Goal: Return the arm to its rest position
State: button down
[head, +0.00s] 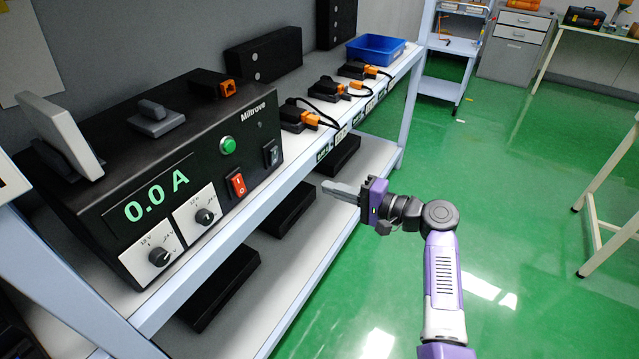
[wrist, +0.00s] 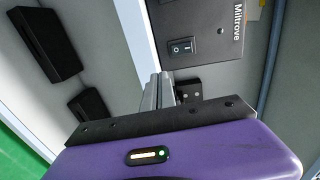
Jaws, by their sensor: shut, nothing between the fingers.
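My purple arm reaches up from the bottom of the head view. My gripper (head: 326,187) points left toward the shelf unit, in front of its edge and over the gap above the lower shelf. In the wrist view its fingers (wrist: 158,80) lie together with nothing between them. The fingertips appear near the shelf's pale front edge in the wrist view; I cannot tell whether they touch it.
A black Miltrove power unit (head: 245,150) reading 0.0 A stands on the upper shelf (head: 300,165). Several black devices with orange connectors and a blue bin (head: 376,48) stand beyond it. Black boxes (head: 288,210) lie on the lower shelf. The green floor (head: 520,200) to the right is open.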

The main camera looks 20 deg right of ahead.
jog(key=shift+s+d, duration=0.2)
jog(key=shift+s, duration=0.15)
dwell(0.3)
jog(key=w+d+t+h, duration=0.2)
jog(key=d+h, duration=0.4)
jog(key=d, duration=0.1)
jog(key=s+d+f+n+h, duration=0.1)
jog(key=s+d+f+h, duration=0.15)
jog(key=s, duration=0.35)
jog(key=s+d+f+n+h, duration=0.1)
jog(key=s+f+h, duration=0.15)
jog(key=s, duration=0.35)
jog(key=s+a+r+n, duration=0.1)
jog(key=s+a+n, duration=0.2)
jog(key=s, duration=0.9)
jog(key=s+a+r+n, duration=0.2)
jog(key=s+a, duration=0.6)
jog(key=s, duration=0.5)
jog(key=s+a+r+n+y, duration=0.1)
jog(key=s+a, duration=0.4)
jog(key=s, duration=0.7)
jog(key=r+n, duration=0.1)
jog(key=n, duration=0.1)
jog(key=shift+s+a+r+n+g, duration=0.25)
jog(key=shift+s+a+n+g, duration=0.05)
jog(key=shift+a+n+g, duration=0.1)
